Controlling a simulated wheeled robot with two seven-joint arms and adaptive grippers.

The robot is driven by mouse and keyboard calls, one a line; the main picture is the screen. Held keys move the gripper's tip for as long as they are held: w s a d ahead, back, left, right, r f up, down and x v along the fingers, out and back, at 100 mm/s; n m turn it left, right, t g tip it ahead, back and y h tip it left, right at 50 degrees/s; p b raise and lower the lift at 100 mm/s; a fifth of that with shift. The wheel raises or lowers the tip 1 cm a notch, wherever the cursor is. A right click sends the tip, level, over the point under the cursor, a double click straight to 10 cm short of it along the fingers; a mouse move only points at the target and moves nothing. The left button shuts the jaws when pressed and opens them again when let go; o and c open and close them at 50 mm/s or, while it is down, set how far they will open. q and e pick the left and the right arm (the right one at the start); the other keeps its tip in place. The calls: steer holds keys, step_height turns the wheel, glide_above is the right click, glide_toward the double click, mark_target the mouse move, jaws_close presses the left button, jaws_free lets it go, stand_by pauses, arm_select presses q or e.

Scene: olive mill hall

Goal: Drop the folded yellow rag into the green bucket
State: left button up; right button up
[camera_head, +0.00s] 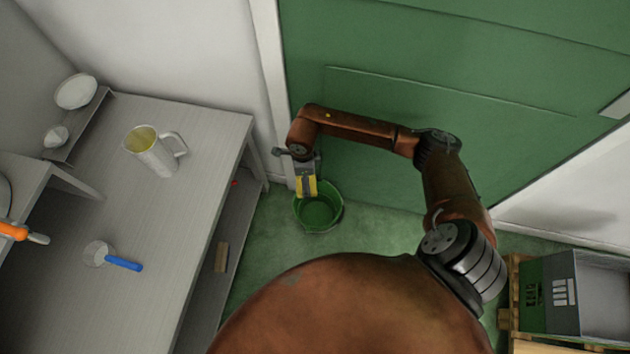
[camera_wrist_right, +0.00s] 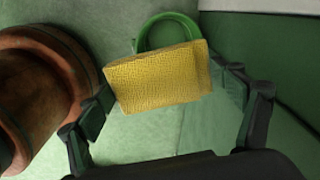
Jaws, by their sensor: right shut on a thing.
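The folded yellow rag (camera_head: 306,185) is held by my right gripper (camera_head: 306,180), whose fingers are shut on it. In the right wrist view the rag (camera_wrist_right: 158,78) spans between the two fingers. The green bucket (camera_head: 318,209) stands on the floor by the green door. In the head view the rag overlaps the bucket's back left rim. In the right wrist view the bucket (camera_wrist_right: 166,24) shows beyond the rag, which hides part of it. The rag's height above the bucket is hard to tell. My left gripper is not in view.
A grey bench (camera_head: 190,118) on the left holds a white jug (camera_head: 152,158) and a blue-handled tool (camera_head: 124,263). A green door (camera_head: 480,110) stands behind the bucket. A crate (camera_head: 560,290) sits at the lower right. The green floor around the bucket is clear.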

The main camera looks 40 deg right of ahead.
arm_select(q)
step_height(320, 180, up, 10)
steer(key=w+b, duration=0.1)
steer(key=b, duration=0.5)
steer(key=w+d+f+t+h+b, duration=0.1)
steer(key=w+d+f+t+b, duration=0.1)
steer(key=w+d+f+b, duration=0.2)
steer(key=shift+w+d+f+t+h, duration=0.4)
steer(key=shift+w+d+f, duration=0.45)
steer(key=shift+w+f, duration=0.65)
arm_select(e)
steer(key=d+f+m, duration=0.2)
steer(key=f+m, duration=0.1)
steer(key=f, duration=0.5)
steer(key=s+d+f+m, duration=0.1)
steer(key=f+m, duration=0.3)
steer(key=f, duration=0.5)
steer(key=d+f+m, duration=0.3)
steer(key=f+m, duration=0.1)
steer(key=f, duration=0.5)
steer(key=shift+s+d, duration=0.15)
steer(key=shift+s, duration=0.1)
steer(key=o, duration=1)
step_height(320, 180, up, 12)
